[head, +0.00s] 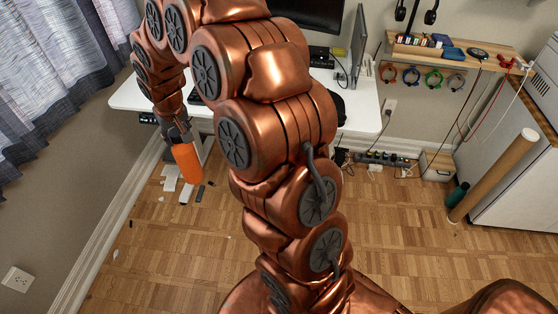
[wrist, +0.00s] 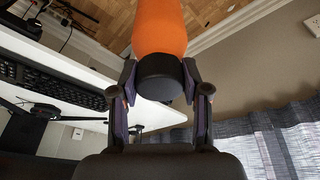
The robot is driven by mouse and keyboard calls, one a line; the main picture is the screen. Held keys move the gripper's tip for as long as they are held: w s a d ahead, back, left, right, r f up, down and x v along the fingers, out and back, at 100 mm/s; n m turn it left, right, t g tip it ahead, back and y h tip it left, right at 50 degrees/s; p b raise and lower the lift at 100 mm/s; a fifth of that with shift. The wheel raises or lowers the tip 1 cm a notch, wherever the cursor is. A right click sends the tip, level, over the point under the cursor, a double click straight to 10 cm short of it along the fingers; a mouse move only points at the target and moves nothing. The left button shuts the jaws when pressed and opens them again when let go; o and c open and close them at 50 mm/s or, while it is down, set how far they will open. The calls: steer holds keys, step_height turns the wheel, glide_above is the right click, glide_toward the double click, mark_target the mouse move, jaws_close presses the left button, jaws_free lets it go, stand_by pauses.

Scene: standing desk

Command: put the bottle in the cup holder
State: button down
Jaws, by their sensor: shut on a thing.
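The bottle (head: 187,164) is orange and hangs tilted in the air off the left front corner of the desk, with its orange body downward. In the wrist view the bottle (wrist: 160,28) shows its orange body and a black cap. My gripper (wrist: 160,82) is shut on the cap end, with a finger on either side; it also shows in the head view (head: 179,136). I cannot pick out the cup holder for certain. A dark fitting (wrist: 45,110) at the desk in the wrist view has an unclear shape. My arm hides much of the desk in the head view.
The white desk (head: 130,98) lies beside the bottle, with a keyboard (wrist: 50,85) on it. A wall and curtain (head: 40,40) are at the left. Small flat items (head: 186,193) lie on the floor below. A cardboard tube (head: 495,175) leans at the right.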

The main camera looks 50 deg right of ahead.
steer(key=s+d+r+m+b, duration=0.2)
steer(key=s+d+r+b, duration=0.1)
steer(key=d, duration=0.7)
steer(key=s+d+r+m+h+b, duration=0.1)
steer(key=s+d+r+m+b, duration=0.2)
steer(key=d, duration=0.7)
steer(key=s+d+r+b, duration=0.3)
steer(key=d+r, duration=0.1)
steer(key=d, duration=0.6)
step_height(320, 180, down, 17)
steer(key=p, duration=0.2)
steer(key=shift+d+f, duration=0.15)
steer(key=shift+d, duration=0.05)
steer(key=shift+f, duration=0.15)
steer(key=c, duration=0.6)
jaws_free()
steer(key=shift+o, duration=0.2)
